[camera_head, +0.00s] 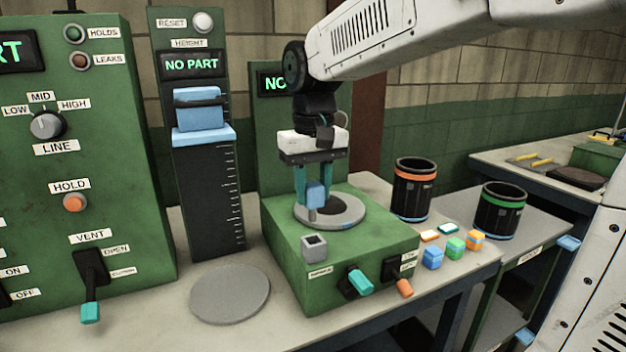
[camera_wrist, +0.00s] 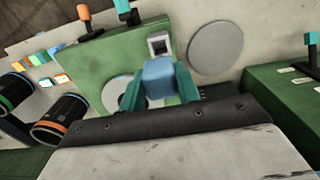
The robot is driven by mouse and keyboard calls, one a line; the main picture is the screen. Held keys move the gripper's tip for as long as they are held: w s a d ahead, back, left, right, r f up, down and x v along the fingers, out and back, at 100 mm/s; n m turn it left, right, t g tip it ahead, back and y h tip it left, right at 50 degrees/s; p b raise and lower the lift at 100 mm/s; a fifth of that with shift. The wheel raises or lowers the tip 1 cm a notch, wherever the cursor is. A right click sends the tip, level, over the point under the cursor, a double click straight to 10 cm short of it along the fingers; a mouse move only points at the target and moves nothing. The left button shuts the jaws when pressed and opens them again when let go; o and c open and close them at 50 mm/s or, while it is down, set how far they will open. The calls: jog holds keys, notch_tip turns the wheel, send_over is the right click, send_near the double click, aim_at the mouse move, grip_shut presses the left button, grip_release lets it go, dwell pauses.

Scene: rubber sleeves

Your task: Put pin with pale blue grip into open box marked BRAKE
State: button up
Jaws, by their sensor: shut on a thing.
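My gripper (camera_head: 313,187) has teal fingers and is shut on the pin with the pale blue grip (camera_head: 316,196). The pin's grey lower part points down in front of the round grey ring (camera_head: 350,219) on the green machine. I cannot tell whether it touches the ring. In the wrist view the pale blue grip (camera_wrist: 160,78) sits between the fingertips (camera_wrist: 160,90), hiding the pin's shaft. A small grey open square holder (camera_head: 314,246) stands at the machine's front left corner; it also shows in the wrist view (camera_wrist: 160,45). I cannot read BRAKE on anything.
Black bins with an orange rim (camera_head: 415,175) and a green rim (camera_head: 502,195) stand right of the machine. Several small coloured blocks (camera_head: 433,258) lie nearer. Levers (camera_head: 360,280) stick out of the machine's front. A flat grey disc (camera_head: 230,294) lies left; a tall gauge (camera_head: 205,150) stands behind.

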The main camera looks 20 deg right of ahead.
aim_at(313, 246)
jog(key=shift+f, duration=3.55)
jog(key=o, duration=1.1)
